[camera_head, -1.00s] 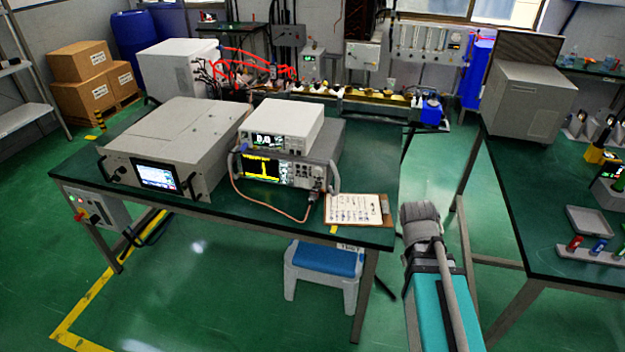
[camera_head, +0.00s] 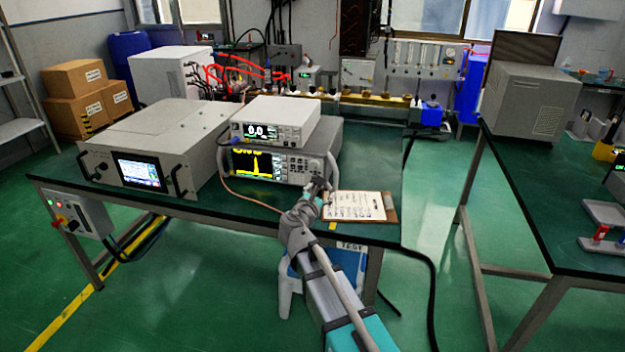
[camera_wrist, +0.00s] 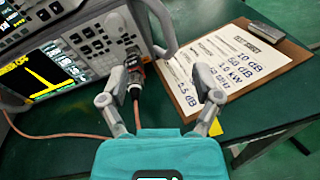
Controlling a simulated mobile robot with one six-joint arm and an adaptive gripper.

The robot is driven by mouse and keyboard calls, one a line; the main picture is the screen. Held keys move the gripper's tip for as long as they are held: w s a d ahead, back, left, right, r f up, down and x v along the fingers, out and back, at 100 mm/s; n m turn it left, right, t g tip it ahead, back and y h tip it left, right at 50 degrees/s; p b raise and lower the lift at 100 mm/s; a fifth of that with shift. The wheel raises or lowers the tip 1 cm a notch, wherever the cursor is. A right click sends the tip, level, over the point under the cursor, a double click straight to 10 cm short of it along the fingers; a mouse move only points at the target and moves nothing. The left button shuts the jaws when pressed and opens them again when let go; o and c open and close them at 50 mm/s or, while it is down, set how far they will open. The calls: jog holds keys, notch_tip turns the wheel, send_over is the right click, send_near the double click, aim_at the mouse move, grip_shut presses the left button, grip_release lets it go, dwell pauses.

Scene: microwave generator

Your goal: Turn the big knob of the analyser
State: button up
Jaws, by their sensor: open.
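The analyser (camera_head: 258,166) stands on the green table, its screen showing a yellow peak. In the wrist view its front panel (camera_wrist: 92,42) is at upper left, with rows of small buttons. My gripper (camera_wrist: 160,72) is open and empty in front of the panel's right end. Its left finger is close to the connector; contact cannot be told. In the head view my gripper (camera_head: 317,188) hides the panel's lower right corner.
A clipboard (camera_head: 357,206) lies on the table right of the analyser, under my right finger in the wrist view. A copper-coloured cable (camera_wrist: 60,135) runs from the connector. A white meter (camera_head: 276,122) sits on the analyser. A grey unit (camera_head: 150,145) stands left.

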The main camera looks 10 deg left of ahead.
aim_at(313, 166)
jog(key=a+n+y, duration=0.1)
jog(key=a+n, duration=0.1)
jog(key=a+n+t+y+b, duration=0.1)
jog(key=a+n, duration=0.1)
jog(key=a, duration=0.1)
jog(key=shift+s+a, duration=0.2)
jog(key=shift+a, duration=0.1)
jog(key=w, duration=0.9)
jog(key=w+d, duration=0.1)
jog(key=w, duration=0.3)
jog(key=shift+w+d, duration=0.1)
jog(key=shift+w, duration=0.3)
grip_shut()
jog(key=shift+m, duration=0.3)
jog(key=shift+m, duration=1.7)
